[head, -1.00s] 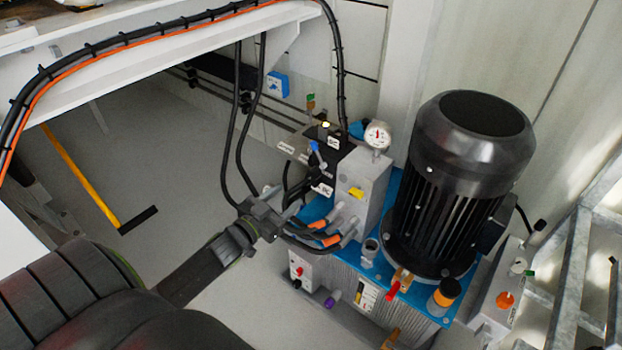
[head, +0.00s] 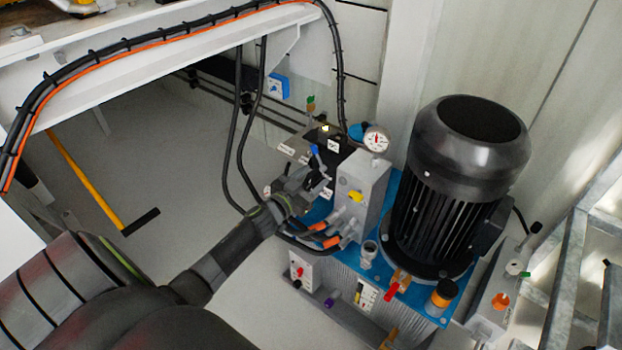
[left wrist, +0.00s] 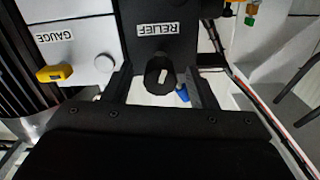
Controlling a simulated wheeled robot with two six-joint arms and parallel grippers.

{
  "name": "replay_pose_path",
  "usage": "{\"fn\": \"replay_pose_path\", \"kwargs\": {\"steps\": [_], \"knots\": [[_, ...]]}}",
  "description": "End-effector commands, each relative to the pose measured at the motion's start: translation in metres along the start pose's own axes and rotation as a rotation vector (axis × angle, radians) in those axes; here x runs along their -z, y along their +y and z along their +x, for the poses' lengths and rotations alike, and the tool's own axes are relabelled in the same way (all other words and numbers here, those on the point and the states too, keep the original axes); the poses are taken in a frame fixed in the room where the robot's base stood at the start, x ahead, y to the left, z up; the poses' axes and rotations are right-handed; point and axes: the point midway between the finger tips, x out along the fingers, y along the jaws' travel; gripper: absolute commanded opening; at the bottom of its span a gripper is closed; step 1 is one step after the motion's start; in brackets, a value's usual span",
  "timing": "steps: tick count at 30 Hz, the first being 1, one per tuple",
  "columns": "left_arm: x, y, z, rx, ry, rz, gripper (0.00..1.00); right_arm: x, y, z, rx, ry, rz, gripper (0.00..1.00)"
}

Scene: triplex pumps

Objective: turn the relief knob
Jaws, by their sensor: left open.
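The relief knob (left wrist: 159,74) is a black round knob with a white mark, below a white RELIEF label (left wrist: 158,30) on a black block. In the left wrist view it appears between the two fingers of my left gripper (left wrist: 163,84), with a gap on each side. How deep it sits between them I cannot tell. In the head view my left gripper (head: 308,184) is at the valve block and hides the knob. It is open and holds nothing. My right gripper is not in view.
A yellow gauge knob (left wrist: 54,73) sits beside the GAUGE label. A blue lever (head: 316,152) stands close to my gripper, and the pressure gauge (head: 376,140) is right of it. Black hoses (head: 236,130) hang at the left. The large black motor (head: 448,190) stands at the right.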

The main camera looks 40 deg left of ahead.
Motion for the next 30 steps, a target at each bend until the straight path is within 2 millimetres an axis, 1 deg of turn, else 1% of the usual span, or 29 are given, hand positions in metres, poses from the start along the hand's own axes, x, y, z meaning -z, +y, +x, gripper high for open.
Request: {"fn": "replay_pose_path", "kwargs": {"steps": [4,12,14,15,23,30], "knots": [[0.0001,0.0001,-0.0001,0.000,0.000,0.000,0.52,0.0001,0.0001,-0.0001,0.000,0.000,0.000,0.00],[0.0001,0.0000,-0.0003,0.000,0.000,0.000,0.17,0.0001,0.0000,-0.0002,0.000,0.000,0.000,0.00],[0.0001,0.0000,-0.0003,0.000,0.000,0.000,0.09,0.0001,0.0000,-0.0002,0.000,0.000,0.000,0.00],[0.0000,0.0000,-0.0003,0.000,0.000,0.000,0.07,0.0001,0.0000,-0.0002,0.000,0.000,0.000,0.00],[0.0000,0.0000,-0.0004,0.000,0.000,0.032,0.08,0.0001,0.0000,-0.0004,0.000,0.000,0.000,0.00],[0.0000,0.0002,-0.0004,0.000,0.000,0.160,0.08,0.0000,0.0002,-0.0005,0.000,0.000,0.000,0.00]]}}
